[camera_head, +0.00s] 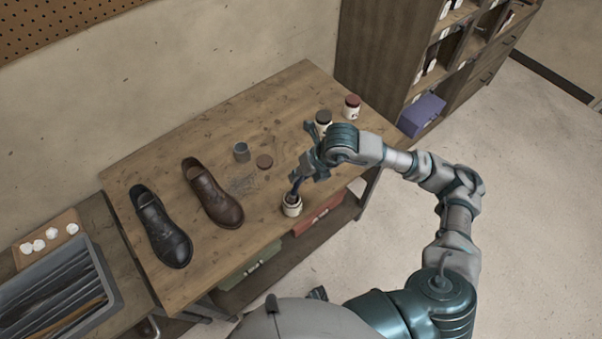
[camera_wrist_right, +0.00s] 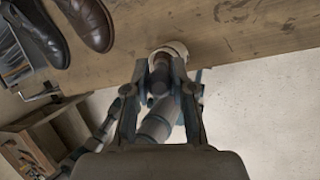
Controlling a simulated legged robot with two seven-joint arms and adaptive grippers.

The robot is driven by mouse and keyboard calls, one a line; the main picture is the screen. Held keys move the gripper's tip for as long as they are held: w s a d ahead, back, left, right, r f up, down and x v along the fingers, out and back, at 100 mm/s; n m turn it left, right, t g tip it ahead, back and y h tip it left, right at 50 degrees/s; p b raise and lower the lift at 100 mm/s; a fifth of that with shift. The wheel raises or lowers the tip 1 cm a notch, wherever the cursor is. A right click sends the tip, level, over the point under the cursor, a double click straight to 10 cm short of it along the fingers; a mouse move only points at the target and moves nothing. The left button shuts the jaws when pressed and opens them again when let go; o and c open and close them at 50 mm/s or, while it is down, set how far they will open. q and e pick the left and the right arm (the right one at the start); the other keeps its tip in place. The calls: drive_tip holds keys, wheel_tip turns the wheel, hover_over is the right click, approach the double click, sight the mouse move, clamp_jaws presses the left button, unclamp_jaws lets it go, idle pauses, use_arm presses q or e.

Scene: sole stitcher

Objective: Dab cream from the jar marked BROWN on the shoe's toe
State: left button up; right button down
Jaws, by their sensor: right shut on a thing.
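A brown leather shoe (camera_head: 214,196) lies on the wooden bench, right of a black shoe (camera_head: 160,228). It also shows in the wrist view (camera_wrist_right: 88,20). An open white jar (camera_head: 292,209) stands at the bench's front edge; its label is not readable. My right gripper (camera_head: 296,182) is above this jar, pointing down, shut on a dark applicator (camera_wrist_right: 159,78). The applicator's lower end is over or inside the jar's mouth; the tip is hidden. A small dark part (camera_head: 318,293), perhaps my left gripper, shows low in the head view.
Closed jars with a dark lid (camera_head: 323,117) and a red lid (camera_head: 352,106) stand at the right rear. A grey tray (camera_head: 112,292) is at the left. Bare bench lies between brown shoe and open jar.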

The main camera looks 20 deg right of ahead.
drive_tip(key=shift+r, duration=0.1)
wheel_tip(320, 180, up, 2)
drive_tip(key=shift+d+p, duration=0.15)
drive_tip(key=shift+p, duration=0.55)
drive_tip(key=shift+r+p, duration=1.4)
drive_tip(key=shift+r, duration=1.05)
